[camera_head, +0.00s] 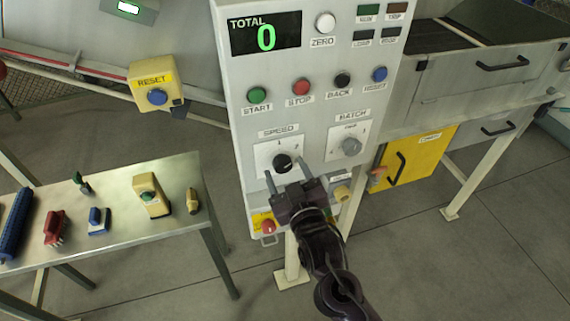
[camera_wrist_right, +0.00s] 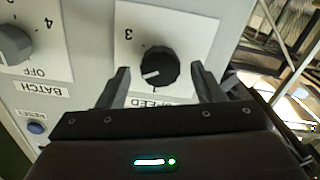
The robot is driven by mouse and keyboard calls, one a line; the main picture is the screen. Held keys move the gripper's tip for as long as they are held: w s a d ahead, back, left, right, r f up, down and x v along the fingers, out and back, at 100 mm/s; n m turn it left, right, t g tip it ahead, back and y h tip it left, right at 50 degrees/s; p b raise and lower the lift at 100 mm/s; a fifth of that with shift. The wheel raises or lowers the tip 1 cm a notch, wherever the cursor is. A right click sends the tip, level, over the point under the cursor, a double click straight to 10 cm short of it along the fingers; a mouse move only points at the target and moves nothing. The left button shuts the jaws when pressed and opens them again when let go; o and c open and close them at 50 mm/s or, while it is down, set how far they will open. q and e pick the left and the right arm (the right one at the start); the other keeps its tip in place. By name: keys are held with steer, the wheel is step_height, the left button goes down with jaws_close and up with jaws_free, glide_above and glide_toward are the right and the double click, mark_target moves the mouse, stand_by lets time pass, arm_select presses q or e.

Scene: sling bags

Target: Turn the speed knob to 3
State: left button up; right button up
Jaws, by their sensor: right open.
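The speed knob (camera_head: 282,162) is a round black dial on a white plate under the SPEED label, low on the grey control panel. In the right wrist view the knob (camera_wrist_right: 158,68) appears upside down, with its white mark pointing left and slightly down; a digit 3 shows at upper left, away from the mark. My right gripper (camera_head: 286,170) is open in front of the plate, one finger on each side of the knob. In the wrist view its fingertips (camera_wrist_right: 159,73) show gaps to the knob. My left gripper is out of view.
The grey BATCH knob (camera_head: 350,146) sits just right of the speed plate. Above are START, STOP, BACK and RESET buttons (camera_head: 379,74). A red button (camera_head: 268,226) is below. A metal table (camera_head: 120,232) with small parts stands left; a yellow cabinet door (camera_head: 425,160) is right.

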steer(key=shift+w+a+r, duration=0.1)
steer(key=shift+w+a, duration=0.15)
steer(key=shift+w, duration=0.45)
steer(key=c, duration=1)
steer(key=shift+o, duration=0.2)
steer(key=shift+m, duration=0.4)
steer(key=m, duration=0.4)
steer(key=shift+d+m, duration=0.1)
steer(key=shift+m, duration=0.3)
steer(key=m, duration=0.6)
steer(key=shift+m, duration=0.3)
